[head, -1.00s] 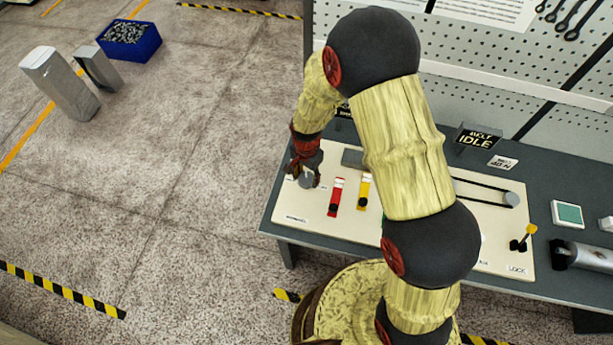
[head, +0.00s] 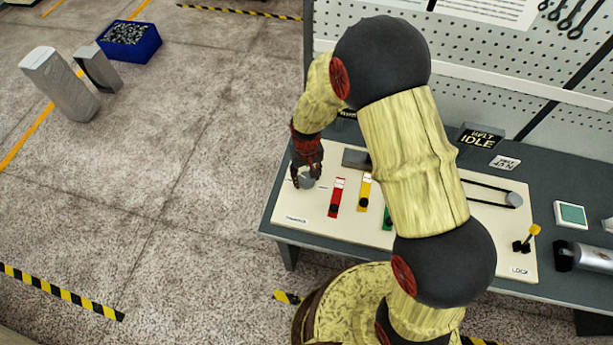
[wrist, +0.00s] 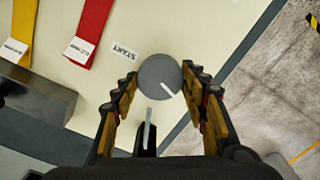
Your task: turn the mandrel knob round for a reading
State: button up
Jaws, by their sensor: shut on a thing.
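The mandrel knob is a round grey disc (head: 306,181) with a white line, at the left end of the cream panel (head: 290,205). My gripper (head: 307,176) reaches down over it with its fingers around it. In the wrist view the knob (wrist: 160,76) sits between the two fingertips of my gripper (wrist: 160,82), which are shut on its sides. Its white line points to the lower right there. A START label (wrist: 124,52) lies beside the knob on the panel.
Red (head: 337,196), yellow (head: 364,190) and green sliders stand right of the knob; my arm partly covers the green one. A belt (head: 490,188), a yellow-tipped lever (head: 530,236) and an IDLE sign (head: 478,139) are farther right.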

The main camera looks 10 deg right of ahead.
jog(key=n, duration=0.3)
jog(key=shift+n, duration=0.3)
jog(key=n, duration=0.3)
jog(key=shift+n, duration=0.3)
jog(key=n, duration=0.6)
jog(key=shift+b, duration=0.4)
jog(key=n, duration=0.4)
jog(key=shift+n, duration=2.3)
jog(key=o, duration=1.1)
jog(key=shift+o, duration=0.2)
